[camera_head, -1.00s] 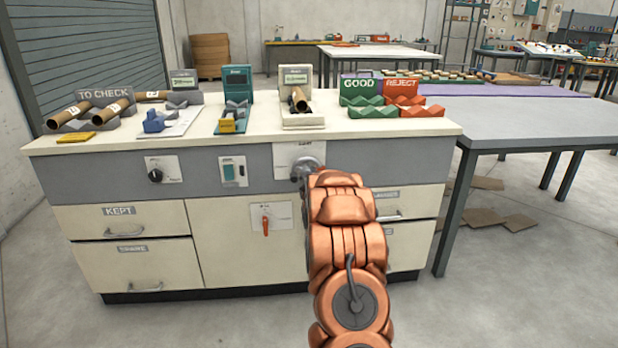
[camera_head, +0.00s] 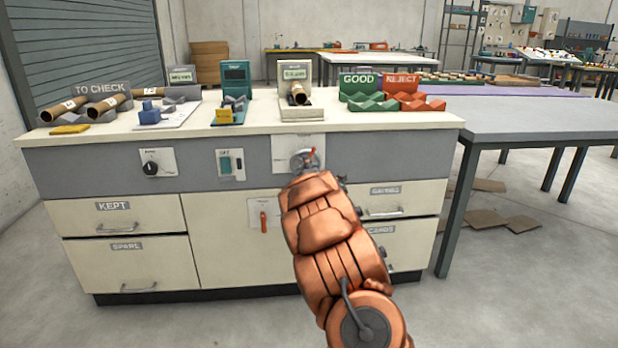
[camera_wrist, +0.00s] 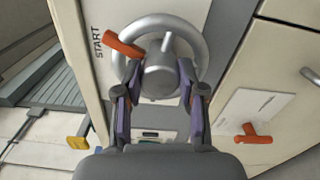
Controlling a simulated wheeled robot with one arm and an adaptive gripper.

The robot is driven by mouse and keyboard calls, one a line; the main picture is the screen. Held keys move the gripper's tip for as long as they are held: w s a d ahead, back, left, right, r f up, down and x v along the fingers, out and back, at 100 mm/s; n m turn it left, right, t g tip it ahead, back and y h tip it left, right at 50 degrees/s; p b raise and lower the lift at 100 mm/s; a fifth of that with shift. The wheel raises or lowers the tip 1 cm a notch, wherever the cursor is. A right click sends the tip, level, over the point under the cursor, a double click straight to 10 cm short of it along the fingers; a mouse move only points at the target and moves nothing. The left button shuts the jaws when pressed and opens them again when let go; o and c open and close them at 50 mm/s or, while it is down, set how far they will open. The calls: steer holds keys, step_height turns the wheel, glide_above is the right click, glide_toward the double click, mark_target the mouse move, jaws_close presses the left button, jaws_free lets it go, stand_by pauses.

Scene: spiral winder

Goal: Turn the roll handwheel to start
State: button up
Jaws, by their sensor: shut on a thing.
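The roll handwheel (camera_wrist: 202,42) is a grey metal ring with a hub and an orange-red arm (camera_wrist: 124,44). It is on a white plate on the cabinet front and also shows in the head view (camera_head: 297,161). In the wrist view the arm points up and left, its tip beside the printed word START (camera_wrist: 98,42). My gripper (camera_wrist: 160,74) has its two fingers on either side of the hub, shut on it. In the head view my copper arm hides most of the gripper and the lower part of the plate.
A black knob (camera_head: 151,168), a teal switch (camera_head: 226,164) and a red lever (camera_head: 263,220) are on the cabinet front. Drawers with handles lie at both sides. Tubes, stands and the GOOD and REJECT racks (camera_head: 366,90) (camera_head: 408,92) stand on top. Open floor lies in front.

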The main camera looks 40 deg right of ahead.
steer(key=shift+s+d+n+b, duration=0.1)
steer(key=shift+d+n+b, duration=0.05)
steer(key=shift+n+b, duration=2.6)
steer(key=shift+r, duration=0.1)
steer(key=o, duration=0.9)
steer(key=shift+o, duration=1.2)
steer(key=shift+a, duration=0.2)
